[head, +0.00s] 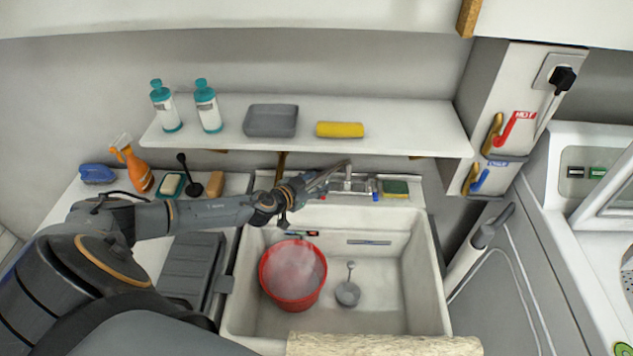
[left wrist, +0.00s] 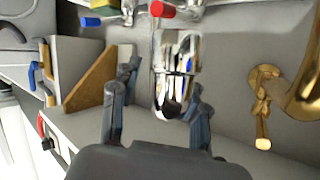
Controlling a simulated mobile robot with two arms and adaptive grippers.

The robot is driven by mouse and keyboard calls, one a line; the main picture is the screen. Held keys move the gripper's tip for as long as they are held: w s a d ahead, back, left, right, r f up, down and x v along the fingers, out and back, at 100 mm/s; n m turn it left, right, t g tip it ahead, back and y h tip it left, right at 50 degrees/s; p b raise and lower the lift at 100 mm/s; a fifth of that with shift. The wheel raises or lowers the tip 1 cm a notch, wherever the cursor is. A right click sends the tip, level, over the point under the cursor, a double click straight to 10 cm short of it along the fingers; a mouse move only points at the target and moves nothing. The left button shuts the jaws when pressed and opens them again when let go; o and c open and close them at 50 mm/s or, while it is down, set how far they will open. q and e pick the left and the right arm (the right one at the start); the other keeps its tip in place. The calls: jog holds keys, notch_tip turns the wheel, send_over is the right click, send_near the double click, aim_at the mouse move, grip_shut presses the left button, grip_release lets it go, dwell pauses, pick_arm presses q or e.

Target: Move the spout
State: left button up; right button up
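The chrome faucet (head: 354,185) stands at the back rim of the sink, and its spout is hard to make out there. In the left wrist view a shiny chrome piece (left wrist: 177,70), which looks like part of the faucet, shows between my fingers. The red handle (left wrist: 163,9) and blue handle (left wrist: 90,21) are at the top of that view. My left gripper (head: 334,172) is just left of the faucet in the head view. Its fingers are spread, with gaps to the chrome piece; I cannot tell any contact. My right gripper is not in view.
The white sink (head: 390,275) holds a red bucket (head: 293,275) and a strainer (head: 348,292). A shelf (head: 400,130) with bottles and a yellow roll hangs above the faucet. A sponge (head: 395,188) lies right of the faucet. A brass fitting (left wrist: 265,95) shows at wrist-view right.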

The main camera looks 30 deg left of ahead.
pick_arm(q)
grip_shut()
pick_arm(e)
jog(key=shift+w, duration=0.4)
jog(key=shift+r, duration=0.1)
pick_arm(q)
jog(key=w+d+n+g+y+b, duration=0.2)
jog(key=d+n+y+b, duration=0.3)
jog(key=d+n+y, duration=0.3)
jog(key=shift+d+y, duration=0.4)
jog(key=shift+d, duration=0.65)
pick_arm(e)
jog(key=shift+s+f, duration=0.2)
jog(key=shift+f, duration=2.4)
pick_arm(q)
jog(key=shift+w+r, duration=0.1)
jog(key=shift+r, duration=0.05)
jog(key=shift+o, duration=0.7)
grip_release()
